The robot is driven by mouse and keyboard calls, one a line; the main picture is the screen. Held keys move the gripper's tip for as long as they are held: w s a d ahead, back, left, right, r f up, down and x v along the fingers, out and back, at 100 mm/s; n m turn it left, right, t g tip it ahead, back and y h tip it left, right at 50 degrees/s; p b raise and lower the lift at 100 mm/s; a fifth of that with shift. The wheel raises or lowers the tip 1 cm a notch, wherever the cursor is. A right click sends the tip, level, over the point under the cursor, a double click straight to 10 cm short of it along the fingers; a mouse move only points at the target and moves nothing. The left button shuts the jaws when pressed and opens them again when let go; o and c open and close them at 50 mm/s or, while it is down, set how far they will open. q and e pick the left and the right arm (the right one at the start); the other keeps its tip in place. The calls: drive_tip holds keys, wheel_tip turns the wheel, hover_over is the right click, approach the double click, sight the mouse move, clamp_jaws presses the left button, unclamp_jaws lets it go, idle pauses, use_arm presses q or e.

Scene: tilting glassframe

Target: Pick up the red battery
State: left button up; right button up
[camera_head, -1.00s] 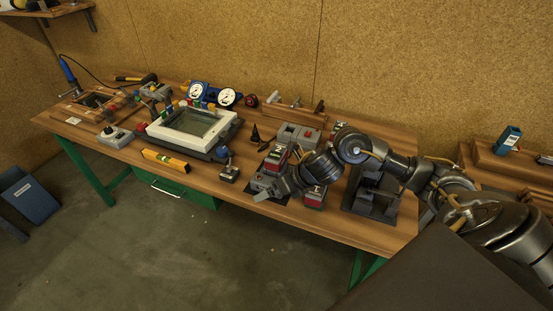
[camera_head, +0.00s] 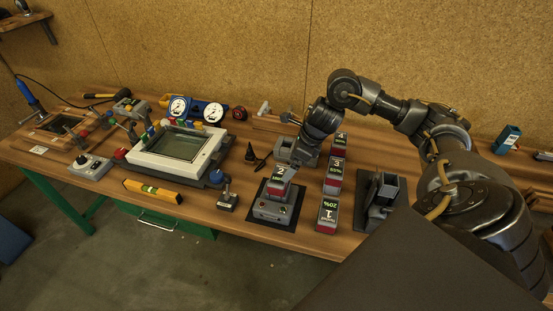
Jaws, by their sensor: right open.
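Several red and grey batteries with dark number labels are in view. One marked 2 (camera_head: 279,182) sits in a grey charger-like base (camera_head: 274,207) on a dark mat. One marked 1, with 20% on its label (camera_head: 327,214), stands at the front of a row to the right. Two more batteries, a middle one (camera_head: 334,176) and a back one (camera_head: 340,145), stand behind it. My right gripper (camera_head: 296,161) is open, above and behind the battery marked 2. Its fingertips are hard to make out against a grey box (camera_head: 283,149). My left gripper is not in view.
A dark stand (camera_head: 377,196) is right of the battery row.

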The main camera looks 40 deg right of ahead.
sight(281, 175)
drive_tip(key=x, duration=0.4)
drive_tip(key=shift+p, duration=0.4)
drive_tip(key=shift+w+f, duration=0.15)
drive_tip(key=shift+f, duration=0.05)
drive_tip(key=shift+w+a+f+p, duration=0.1)
drive_tip(key=shift+a+f+p, duration=0.1)
drive_tip(key=shift+f+p, duration=0.25)
drive_tip(key=p+x, duration=0.2)
drive_tip(key=x, duration=0.1)
drive_tip(key=shift+w+a+f, duration=0.1)
drive_tip(key=shift+w+f, duration=0.1)
drive_tip(key=shift+w, duration=0.05)
drive_tip(key=shift+w+f, duration=0.1)
drive_tip(key=shift+f, duration=0.3)
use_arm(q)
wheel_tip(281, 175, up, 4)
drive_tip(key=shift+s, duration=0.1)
use_arm(e)
drive_tip(key=c, duration=0.7)
